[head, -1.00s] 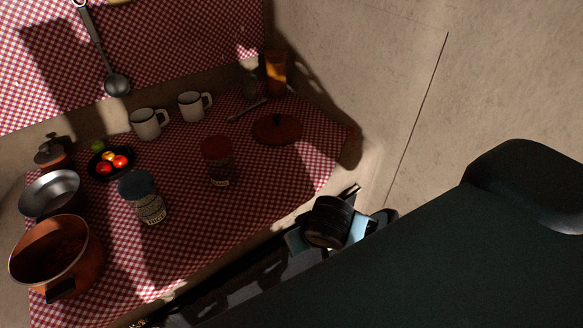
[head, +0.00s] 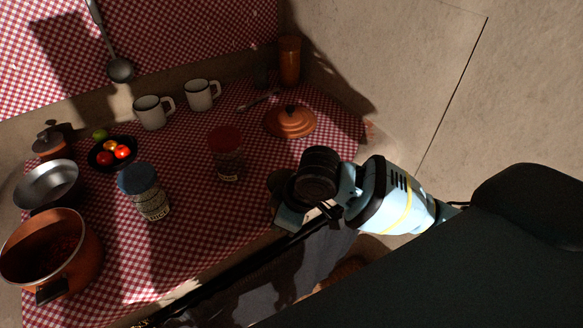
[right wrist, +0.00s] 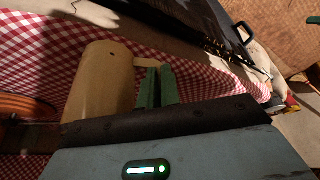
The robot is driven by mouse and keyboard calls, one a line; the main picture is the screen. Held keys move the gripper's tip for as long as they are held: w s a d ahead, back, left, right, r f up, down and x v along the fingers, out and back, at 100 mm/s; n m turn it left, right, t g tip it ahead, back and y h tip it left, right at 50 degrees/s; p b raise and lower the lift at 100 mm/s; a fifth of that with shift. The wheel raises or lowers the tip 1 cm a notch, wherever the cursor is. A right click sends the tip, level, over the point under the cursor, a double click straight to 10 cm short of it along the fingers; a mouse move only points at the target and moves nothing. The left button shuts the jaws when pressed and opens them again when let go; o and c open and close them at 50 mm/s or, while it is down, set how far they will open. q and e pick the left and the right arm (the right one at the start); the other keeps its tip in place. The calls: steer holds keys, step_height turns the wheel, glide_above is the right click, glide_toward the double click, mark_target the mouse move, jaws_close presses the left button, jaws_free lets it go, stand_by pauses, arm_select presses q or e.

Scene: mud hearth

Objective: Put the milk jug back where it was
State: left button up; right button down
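The milk jug, a plain cream cylinder (right wrist: 100,82) with a side handle, fills the left middle of the right wrist view. The green fingers of my right gripper (right wrist: 155,88) are close together on its handle, and the jug's lower part is hidden behind the gripper body. In the head view my right gripper (head: 305,210) is over the front right edge of the checked counter, mostly hidden by its own wrist. A dark rounded shape (head: 281,184) beside it may be the jug in shadow. My left gripper is not in view.
An orange lid (head: 290,121) lies behind the gripper, with an orange canister (head: 289,62) in the corner. A red-lidded jar (head: 227,155) and a blue-lidded jar (head: 148,193) stand to the left. White mugs (head: 153,112) stand at the back. Cloth between jars and lid is clear.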

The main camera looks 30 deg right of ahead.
steer(key=shift+w+a+r+n+g+y+b, duration=0.5)
steer(key=shift+w+a+r+n+g+b, duration=0.45)
steer(key=shift+w+r+n, duration=1.45)
steer(key=shift+n, duration=0.4)
steer(key=w+d+f, duration=0.2)
steer(key=d, duration=0.2)
steer(key=w+d+f, duration=0.2)
steer(key=d, duration=0.3)
steer(key=w+d+f, duration=0.2)
steer(key=d, duration=0.3)
steer(key=shift+w+d+f, duration=0.1)
steer(key=shift+w+f, duration=0.05)
steer(key=shift+w, duration=0.2)
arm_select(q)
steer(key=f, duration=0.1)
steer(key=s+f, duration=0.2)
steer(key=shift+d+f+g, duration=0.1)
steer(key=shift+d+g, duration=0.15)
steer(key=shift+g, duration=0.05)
arm_select(e)
steer(key=shift+f, duration=0.1)
steer(key=c, duration=2)
jaws_free()
steer(key=o, duration=0.4)
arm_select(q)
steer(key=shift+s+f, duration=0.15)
